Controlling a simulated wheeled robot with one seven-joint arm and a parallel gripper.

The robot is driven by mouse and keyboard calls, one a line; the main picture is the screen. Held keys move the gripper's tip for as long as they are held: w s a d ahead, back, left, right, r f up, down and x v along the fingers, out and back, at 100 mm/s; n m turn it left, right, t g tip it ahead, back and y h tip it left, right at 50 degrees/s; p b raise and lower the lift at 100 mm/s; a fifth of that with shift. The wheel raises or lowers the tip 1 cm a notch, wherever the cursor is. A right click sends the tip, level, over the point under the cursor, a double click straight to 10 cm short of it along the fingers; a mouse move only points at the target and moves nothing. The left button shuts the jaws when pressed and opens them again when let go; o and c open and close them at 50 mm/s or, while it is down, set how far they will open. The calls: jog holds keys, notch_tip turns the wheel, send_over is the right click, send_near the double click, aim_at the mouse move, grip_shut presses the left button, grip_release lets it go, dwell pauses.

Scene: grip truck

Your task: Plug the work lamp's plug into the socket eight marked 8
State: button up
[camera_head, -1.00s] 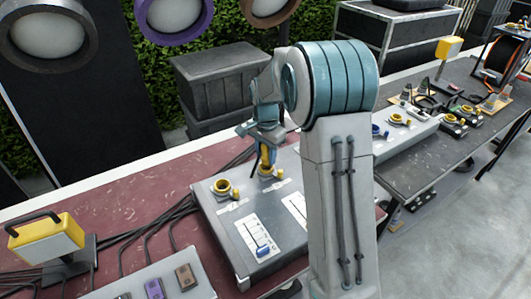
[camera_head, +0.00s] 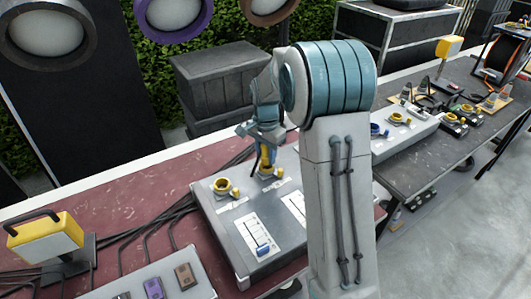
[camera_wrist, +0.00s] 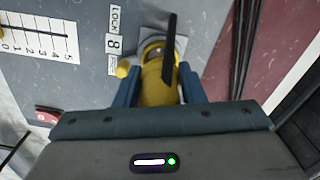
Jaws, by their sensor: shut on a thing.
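My gripper (camera_head: 266,160) points down over the grey socket box, at its second yellow socket from the left. In the wrist view my gripper (camera_wrist: 160,92) is shut on the yellow plug (camera_wrist: 156,88), with a blue finger on each side. A black strip, perhaps the cable, crosses the plug. The plug's front end is at the socket eight (camera_wrist: 157,47), beside the plate marked 8 (camera_wrist: 114,43) and the word LOCK. A small yellow knob (camera_wrist: 123,70) is left of the plug. The plug hides most of the socket, so I cannot tell how deep it sits.
Another yellow socket (camera_head: 222,187) is on the box's left, with a slider panel (camera_head: 255,238) in front. A yellow work lamp (camera_head: 47,238) stands at the left, with black cables (camera_head: 165,215) on the red table. A second socket box (camera_head: 408,135) is at the right.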

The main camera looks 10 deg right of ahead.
jog(key=shift+f+b, duration=0.75)
jog(key=shift+f, duration=0.35)
jog(key=o, duration=1.1)
jog(key=shift+a, duration=0.1)
jog(key=shift+f, duration=0.1)
jog(key=shift+o, duration=0.2)
jog(key=shift+s+f, duration=0.15)
